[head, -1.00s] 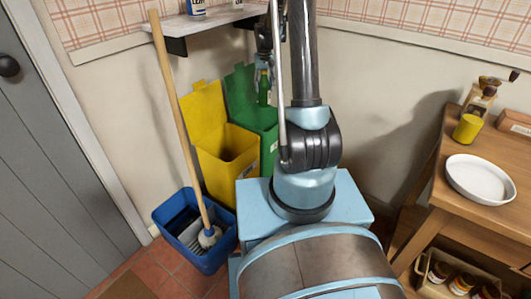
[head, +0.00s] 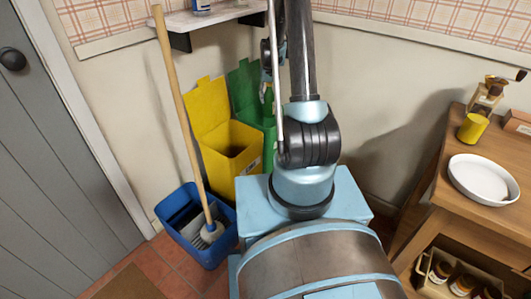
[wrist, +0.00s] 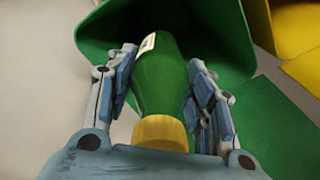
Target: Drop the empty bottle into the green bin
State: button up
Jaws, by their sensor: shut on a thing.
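The green bottle (wrist: 160,80) with a yellow cap (wrist: 160,132) and a pale label is held between the two fingers of my gripper (wrist: 161,68), which is shut on it. The cap end faces the wrist camera. The green bin (wrist: 95,30) is beyond the bottle, its dark opening behind the bottle's far end. In the head view, the green bin (head: 270,135) stands against the wall with its lid (head: 244,84) raised. The bottle (head: 268,98) shows at its opening, partly hidden by my arm. I cannot tell how deep its lower end reaches.
A yellow bin (head: 226,152) with a raised lid stands left of the green one. A blue bucket (head: 203,243) with a mop (head: 181,110) is in front. A wall shelf (head: 215,20) is above. A wooden table (head: 448,185) with a white dish (head: 483,179) is at right.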

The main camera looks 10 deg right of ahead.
aim_at(269, 83)
jog(key=shift+f, duration=2.45)
jog(key=o, duration=1.3)
jog(key=shift+c, duration=0.2)
jog(key=shift+r, duration=0.15)
notch_tip(269, 83, up, 12)
jog(key=shift+f, duration=0.2)
jog(key=shift+r, duration=0.1)
